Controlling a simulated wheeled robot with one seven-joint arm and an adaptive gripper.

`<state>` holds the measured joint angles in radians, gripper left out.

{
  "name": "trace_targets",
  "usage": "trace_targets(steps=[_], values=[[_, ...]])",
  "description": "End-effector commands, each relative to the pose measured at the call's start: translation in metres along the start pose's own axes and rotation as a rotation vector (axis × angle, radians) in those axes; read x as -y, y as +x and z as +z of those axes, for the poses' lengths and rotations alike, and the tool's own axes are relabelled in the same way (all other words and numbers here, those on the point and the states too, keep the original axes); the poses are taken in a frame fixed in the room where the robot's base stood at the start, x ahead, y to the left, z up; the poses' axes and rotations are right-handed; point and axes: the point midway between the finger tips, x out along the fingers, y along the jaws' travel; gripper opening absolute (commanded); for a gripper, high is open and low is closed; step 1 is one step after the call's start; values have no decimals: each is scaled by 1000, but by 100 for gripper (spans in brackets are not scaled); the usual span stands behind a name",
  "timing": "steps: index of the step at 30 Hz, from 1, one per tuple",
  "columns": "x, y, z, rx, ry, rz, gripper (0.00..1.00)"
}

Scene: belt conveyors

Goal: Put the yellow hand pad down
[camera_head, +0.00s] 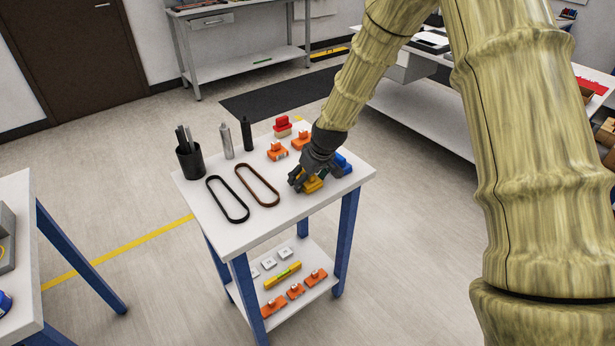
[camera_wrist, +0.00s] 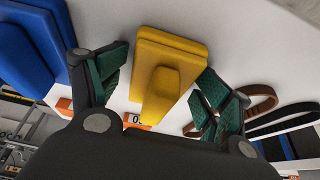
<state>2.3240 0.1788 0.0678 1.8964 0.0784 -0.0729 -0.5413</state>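The yellow hand pad (camera_head: 313,184) appears to rest on the white top of the small cart (camera_head: 240,225), near its right side. In the wrist view the yellow hand pad (camera_wrist: 170,58) shows its stepped base and raised grip. My gripper (camera_head: 308,181) is low over it. In the wrist view my gripper (camera_wrist: 165,75) has its fingers spread, one on each side of the pad. A narrow gap shows at the left finger; contact at the right finger is unclear. The fingers partly cover the pad in the head view.
A blue pad (camera_head: 343,164) lies close beside the yellow one. Orange blocks (camera_head: 278,151) and a red block (camera_head: 283,125) sit behind. Two belts (camera_head: 228,199), a black cup (camera_head: 189,160) and two bottles (camera_head: 227,141) stand or lie left. The front right corner is clear.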

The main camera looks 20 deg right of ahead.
Motion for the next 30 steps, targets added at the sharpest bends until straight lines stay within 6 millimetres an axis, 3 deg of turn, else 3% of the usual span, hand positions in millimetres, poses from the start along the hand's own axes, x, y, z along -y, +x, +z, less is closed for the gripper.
trace_targets(steps=[8, 14, 30], values=[[0, -1, 0, 1, 0, 0, 76], [0, -13, -3, -1, -1, 0, 76], [0, -82, -4, -3, -1, 1, 76]])
